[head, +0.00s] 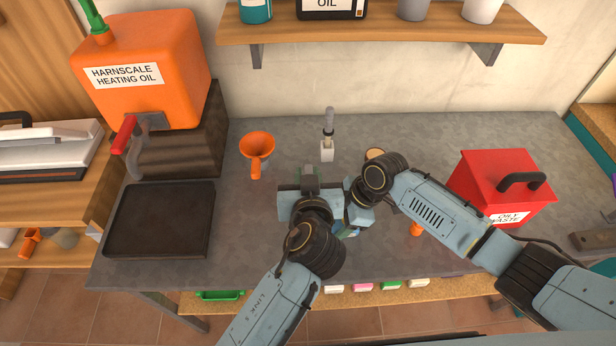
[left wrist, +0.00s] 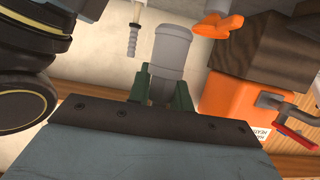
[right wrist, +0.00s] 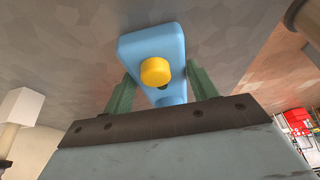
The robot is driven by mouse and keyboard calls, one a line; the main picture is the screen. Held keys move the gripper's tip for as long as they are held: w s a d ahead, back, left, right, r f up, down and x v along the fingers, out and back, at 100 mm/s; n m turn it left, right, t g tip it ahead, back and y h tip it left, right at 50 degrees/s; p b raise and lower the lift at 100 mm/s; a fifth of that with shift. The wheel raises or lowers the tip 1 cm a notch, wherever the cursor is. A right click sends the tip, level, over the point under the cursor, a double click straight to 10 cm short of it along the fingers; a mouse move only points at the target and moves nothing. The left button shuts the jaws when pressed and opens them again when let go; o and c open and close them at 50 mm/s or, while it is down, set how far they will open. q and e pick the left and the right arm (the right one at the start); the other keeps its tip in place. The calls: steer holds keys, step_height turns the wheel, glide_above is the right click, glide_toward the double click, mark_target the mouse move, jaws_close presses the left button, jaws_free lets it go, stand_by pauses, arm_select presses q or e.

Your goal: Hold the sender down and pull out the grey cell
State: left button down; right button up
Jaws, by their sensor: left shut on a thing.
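The grey cell (left wrist: 172,48) is a plain grey cylinder. My left gripper (head: 309,184) is shut on it, with green fingers on either side, and it also shows in the left wrist view (left wrist: 163,78). The sender (right wrist: 150,42) is a light blue, rounded body with a yellow button (right wrist: 155,71) and a small dark spot below it. My right gripper (right wrist: 160,82) has one finger on each side of the sender, with a gap visible by the left finger. In the head view the two grippers are close together and mostly hide the sender.
A black tray (head: 160,244) and orange oil tank (head: 150,95) are left. A red oily waste bin (head: 490,185) is right, near my right arm. The back right worktop is clear.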

steer(key=o, duration=0.4)
steer(key=shift+o, duration=0.2)
steer(key=v, duration=1.2)
steer(key=shift+a, duration=0.1)
